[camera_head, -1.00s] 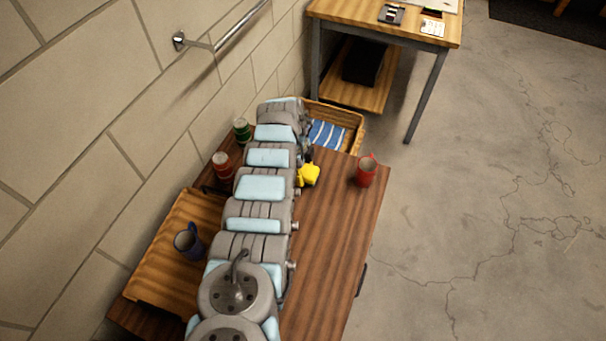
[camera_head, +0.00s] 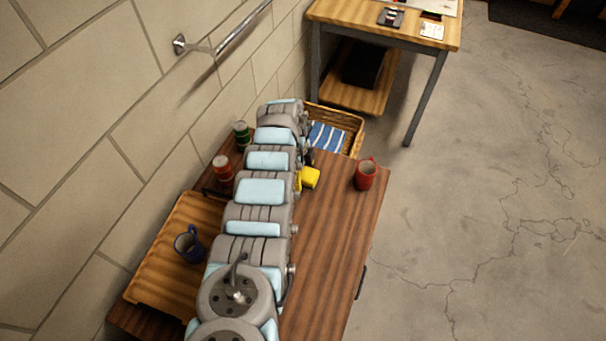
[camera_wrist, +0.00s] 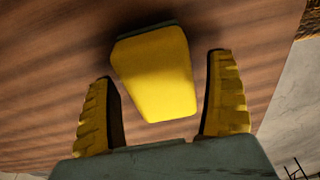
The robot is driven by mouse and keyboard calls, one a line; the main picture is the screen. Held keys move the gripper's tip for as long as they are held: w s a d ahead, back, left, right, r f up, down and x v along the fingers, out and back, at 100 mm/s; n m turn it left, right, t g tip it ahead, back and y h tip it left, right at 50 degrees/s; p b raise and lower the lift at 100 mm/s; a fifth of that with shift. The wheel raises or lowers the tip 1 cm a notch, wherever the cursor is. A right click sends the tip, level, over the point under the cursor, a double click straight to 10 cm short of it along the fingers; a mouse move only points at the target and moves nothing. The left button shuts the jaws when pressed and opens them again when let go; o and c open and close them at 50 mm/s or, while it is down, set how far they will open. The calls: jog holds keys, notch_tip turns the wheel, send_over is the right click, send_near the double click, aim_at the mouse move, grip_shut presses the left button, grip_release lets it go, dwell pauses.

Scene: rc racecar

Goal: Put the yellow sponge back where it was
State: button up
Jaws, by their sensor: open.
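The yellow sponge (camera_head: 310,178) is on the dark wooden table, just right of my arm in the head view. In the wrist view the sponge (camera_wrist: 155,75) is a yellow block between the two fingers of my gripper (camera_wrist: 162,66). The fingers are apart, with a gap on each side of the sponge, and do not hold it. A dark shadow lies on the wood at the sponge's far end. In the head view my arm hides most of the gripper.
A red mug (camera_head: 366,174) stands right of the sponge. A wicker basket (camera_head: 350,122) with blue striped cloth is beyond. Red (camera_head: 222,168) and green (camera_head: 242,134) cans and a blue mug (camera_head: 187,246) on a wooden tray (camera_head: 160,272) are left. The table's right front is clear.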

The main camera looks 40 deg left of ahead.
jog(key=shift+a+r+p, duration=0.2)
jog(key=shift+r+p, duration=0.35)
jog(key=shift+r, duration=0.6)
notch_tip(320, 180, up, 9)
jog(key=a, duration=0.1)
jog(key=shift+s+p, duration=0.3)
jog(key=shift+s, duration=0.05)
jog(key=shift+a, duration=0.15)
